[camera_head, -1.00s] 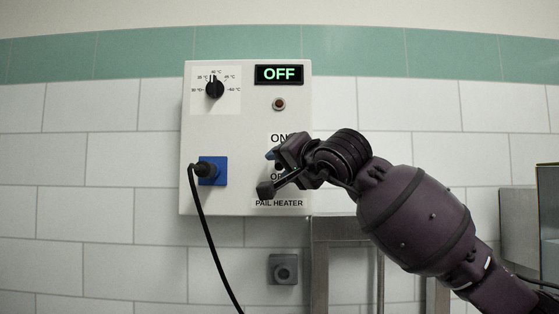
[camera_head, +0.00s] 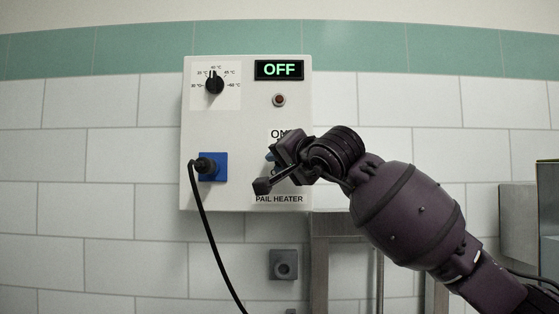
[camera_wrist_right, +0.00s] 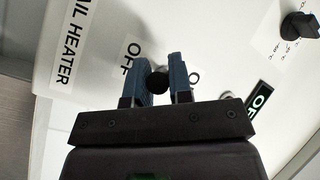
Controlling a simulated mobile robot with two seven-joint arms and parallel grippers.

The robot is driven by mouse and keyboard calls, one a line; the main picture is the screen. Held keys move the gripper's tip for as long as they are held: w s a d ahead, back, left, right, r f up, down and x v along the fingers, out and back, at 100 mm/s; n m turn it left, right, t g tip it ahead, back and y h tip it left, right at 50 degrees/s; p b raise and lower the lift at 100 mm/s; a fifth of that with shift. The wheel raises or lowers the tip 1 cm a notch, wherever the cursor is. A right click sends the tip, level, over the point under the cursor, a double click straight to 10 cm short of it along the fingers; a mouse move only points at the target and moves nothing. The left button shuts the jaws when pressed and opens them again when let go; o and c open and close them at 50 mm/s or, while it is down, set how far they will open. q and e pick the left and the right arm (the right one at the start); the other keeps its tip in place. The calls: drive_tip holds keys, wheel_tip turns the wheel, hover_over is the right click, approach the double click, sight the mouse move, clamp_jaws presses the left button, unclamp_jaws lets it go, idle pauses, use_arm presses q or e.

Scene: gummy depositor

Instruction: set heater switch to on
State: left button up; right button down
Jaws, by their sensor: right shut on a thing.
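The white pail heater box (camera_head: 230,125) hangs on the tiled wall, and its display (camera_head: 279,70) reads OFF in green. My right gripper (camera_head: 268,172) is in front of the lower right of the box and hides most of the switch and the OFF label in the head view. In the right wrist view the dark round switch knob (camera_wrist_right: 158,80) sits between the two blue fingers of my right gripper (camera_wrist_right: 161,78), which is shut on it. The OFF label (camera_wrist_right: 132,57) shows beside the fingers. My left gripper is not in view.
A black dial (camera_head: 214,85) and a small red lamp (camera_head: 279,100) are on the box. A black cable (camera_head: 203,228) runs down from a blue socket (camera_head: 213,167). A grey wall fitting (camera_head: 283,266) and metal frame (camera_head: 320,265) stand below.

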drive_tip(key=shift+s+r+m+g+h+p, duration=0.1)
drive_tip(key=shift+r+m+g+h+p, duration=0.25)
drive_tip(key=shift+r+g+p, duration=0.5)
drive_tip(key=m+g+h+p, duration=0.1)
drive_tip(key=p, duration=0.2)
drive_tip(key=shift+r+g, duration=0.2)
drive_tip(key=shift+g, duration=0.15)
drive_tip(key=shift+r+m+g+p, duration=0.2)
drive_tip(key=shift+m+g+p, duration=0.25)
drive_tip(key=shift+g+p, duration=0.2)
drive_tip(key=shift+r+m+g+h, duration=0.3)
drive_tip(key=shift+m+g+h, duration=0.1)
drive_tip(key=shift+g, duration=0.55)
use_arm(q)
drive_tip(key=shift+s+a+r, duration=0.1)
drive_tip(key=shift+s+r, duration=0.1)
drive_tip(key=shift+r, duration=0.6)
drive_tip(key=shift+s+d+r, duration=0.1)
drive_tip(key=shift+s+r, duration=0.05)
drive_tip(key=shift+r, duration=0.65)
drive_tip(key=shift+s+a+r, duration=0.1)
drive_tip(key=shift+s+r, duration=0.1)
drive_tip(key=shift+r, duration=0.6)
use_arm(e)
drive_tip(key=shift+r+m+g, duration=0.25)
drive_tip(key=shift+m+g, duration=0.05)
drive_tip(key=shift+g, duration=0.4)
drive_tip(key=c, duration=1)
unclamp_jaws()
drive_tip(key=shift+c, duration=0.2)
